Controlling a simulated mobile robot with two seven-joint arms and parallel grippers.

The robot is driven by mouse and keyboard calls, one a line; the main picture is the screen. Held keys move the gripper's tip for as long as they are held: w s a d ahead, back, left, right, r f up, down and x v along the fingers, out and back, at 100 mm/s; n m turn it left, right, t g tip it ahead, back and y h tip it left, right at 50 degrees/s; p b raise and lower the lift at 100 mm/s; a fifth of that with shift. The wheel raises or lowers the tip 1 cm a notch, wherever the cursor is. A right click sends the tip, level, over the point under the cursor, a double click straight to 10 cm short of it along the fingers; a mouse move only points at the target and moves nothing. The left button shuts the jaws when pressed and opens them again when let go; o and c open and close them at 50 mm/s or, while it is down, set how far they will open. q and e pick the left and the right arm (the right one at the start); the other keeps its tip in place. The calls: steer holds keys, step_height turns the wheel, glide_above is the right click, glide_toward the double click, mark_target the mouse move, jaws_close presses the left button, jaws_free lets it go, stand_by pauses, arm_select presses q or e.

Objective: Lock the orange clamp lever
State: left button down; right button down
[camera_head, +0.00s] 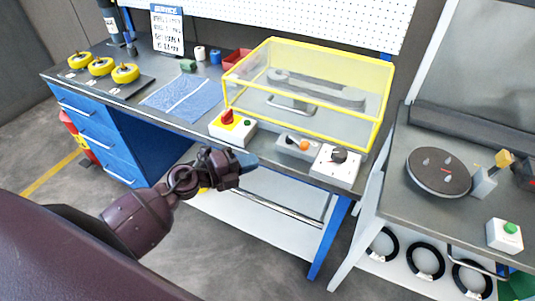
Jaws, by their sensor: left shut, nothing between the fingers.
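A small grey box with an orange knob (303,146) sits at the front edge of the workbench, between two white control boxes. On the right-hand table, a grey bracket carries a yellow-orange block (504,159) beside a dark round disc (438,171). I cannot tell for sure which of these is the clamp lever. My left gripper (246,162) is shut and empty, in front of the workbench edge, just below the white box with the red knob (228,117). It is apart from both orange parts. My right gripper is out of view.
A yellow-framed clear guard (310,85) covers a machine on the workbench (205,72). A white box with a black knob (337,162) stands at its front right corner. A box with a green button (505,235) sits on the right table. Black coils hang below it.

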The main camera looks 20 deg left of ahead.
mark_target(301, 146)
arm_select(q)
steer(key=x, duration=1.3)
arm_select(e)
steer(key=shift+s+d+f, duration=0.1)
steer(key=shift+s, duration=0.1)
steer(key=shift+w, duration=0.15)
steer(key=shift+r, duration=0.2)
